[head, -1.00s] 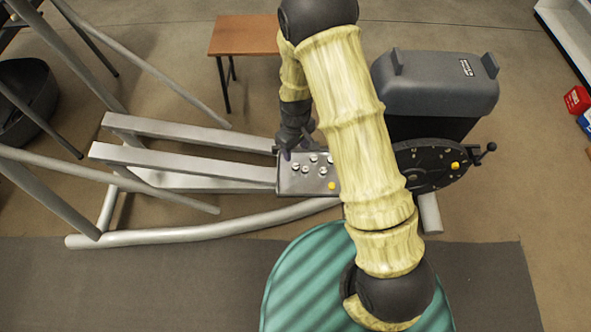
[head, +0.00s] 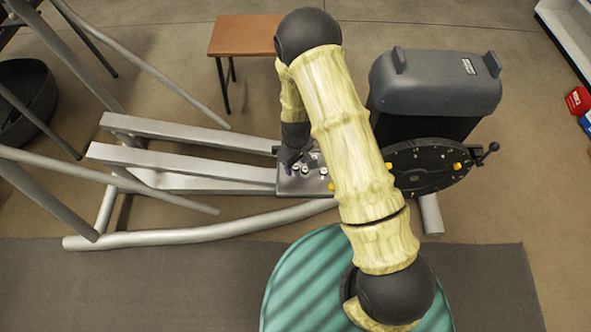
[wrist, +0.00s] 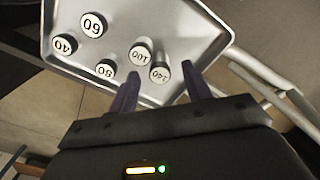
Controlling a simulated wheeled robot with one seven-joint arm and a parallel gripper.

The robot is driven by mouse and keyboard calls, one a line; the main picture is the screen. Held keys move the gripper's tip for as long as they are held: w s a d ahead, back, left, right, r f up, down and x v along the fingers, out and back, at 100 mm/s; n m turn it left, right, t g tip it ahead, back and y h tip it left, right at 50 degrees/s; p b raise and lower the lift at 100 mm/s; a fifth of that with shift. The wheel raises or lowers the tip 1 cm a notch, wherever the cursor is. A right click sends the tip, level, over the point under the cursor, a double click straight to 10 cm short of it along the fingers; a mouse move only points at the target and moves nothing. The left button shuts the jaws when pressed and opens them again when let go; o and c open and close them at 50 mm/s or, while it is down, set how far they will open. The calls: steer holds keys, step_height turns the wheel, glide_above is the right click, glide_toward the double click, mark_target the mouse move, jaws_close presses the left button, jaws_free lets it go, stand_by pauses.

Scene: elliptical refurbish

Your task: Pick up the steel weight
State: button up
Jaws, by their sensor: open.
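Several small steel cylindrical weights with white numbered tops stand in a shallow metal tray (wrist: 205,18). In the wrist view the weights read 60 (wrist: 93,25), 40 (wrist: 65,44), 80 (wrist: 105,69), 100 (wrist: 141,52) and what looks like 140 (wrist: 160,72). My gripper (wrist: 160,70) is open and empty, its dark fingertips on either side of the 140 weight in the picture; I cannot tell the height gap. In the head view my gripper (head: 297,165) is over the left part of the tray (head: 290,189), and my arm hides its right end.
The tray sits on the grey elliptical frame (head: 185,162). Right of it are a black crank disc (head: 425,168) and a grey housing (head: 435,85). A brown table (head: 242,35) stands behind. A teal striped round surface (head: 300,280) is in front.

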mark_target(296, 166)
step_height(296, 166, down, 2)
steer(key=shift+f, duration=0.2)
stand_by(0.3)
jaws_close()
steer(key=shift+r, duration=0.15)
step_height(296, 166, up, 10)
steer(key=shift+f+p, duration=0.1)
steer(key=shift+p, duration=0.65)
